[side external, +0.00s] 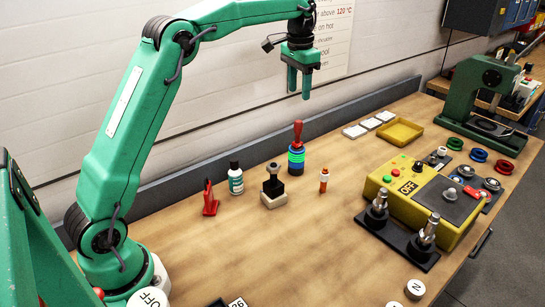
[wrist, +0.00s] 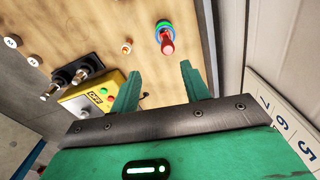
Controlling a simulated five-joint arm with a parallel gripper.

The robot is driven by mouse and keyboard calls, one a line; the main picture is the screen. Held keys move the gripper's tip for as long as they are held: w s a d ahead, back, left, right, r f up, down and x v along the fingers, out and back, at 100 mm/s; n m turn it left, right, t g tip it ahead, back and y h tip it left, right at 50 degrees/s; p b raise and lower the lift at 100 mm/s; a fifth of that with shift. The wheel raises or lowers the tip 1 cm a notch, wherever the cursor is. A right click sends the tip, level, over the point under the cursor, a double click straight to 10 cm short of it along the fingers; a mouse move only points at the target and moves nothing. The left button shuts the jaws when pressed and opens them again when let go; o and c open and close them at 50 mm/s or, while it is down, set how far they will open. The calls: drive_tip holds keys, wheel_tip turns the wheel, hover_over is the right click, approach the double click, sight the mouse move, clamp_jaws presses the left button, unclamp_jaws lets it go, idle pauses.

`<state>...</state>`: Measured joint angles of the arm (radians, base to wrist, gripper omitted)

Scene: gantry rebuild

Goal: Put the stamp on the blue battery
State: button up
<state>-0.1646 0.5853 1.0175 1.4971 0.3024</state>
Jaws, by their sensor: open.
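My gripper (side external: 299,92) is open and empty, high above the back of the table. Its two green fingers also show in the wrist view (wrist: 160,72). What looks like the stamp (side external: 272,184), a black body with a rounded grey knob, stands upright on a pale block in the side view. It lies below and left of my gripper in the side view, and I cannot make it out in the wrist view. I cannot pick out a blue battery for sure. A small orange and white cylinder (side external: 323,181) stands right of the stamp; it also shows in the wrist view (wrist: 127,47).
A blue and green ringed stack with a red top (side external: 297,160) stands behind the stamp. A yellow OFF box (side external: 395,203), yellow tray (side external: 400,132) and green press (side external: 478,95) are at right.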

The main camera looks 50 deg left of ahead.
drive_tip(key=s+d+r+t, duration=0.1)
drive_tip(key=s+d+r, duration=0.2)
drive_tip(key=s, duration=0.5)
drive_tip(key=s+d+r+t, duration=0.2)
drive_tip(key=s+d+r, duration=0.1)
drive_tip(key=s, duration=0.6)
drive_tip(key=s+d+f+t, duration=0.1)
drive_tip(key=s+f, duration=0.3)
drive_tip(key=s, duration=0.4)
drive_tip(key=s+d+f+n+t, duration=0.1)
drive_tip(key=s+f, duration=0.3)
drive_tip(key=s, duration=0.4)
drive_tip(key=shift+d+f+n, duration=0.3)
drive_tip(key=shift+d, duration=0.3)
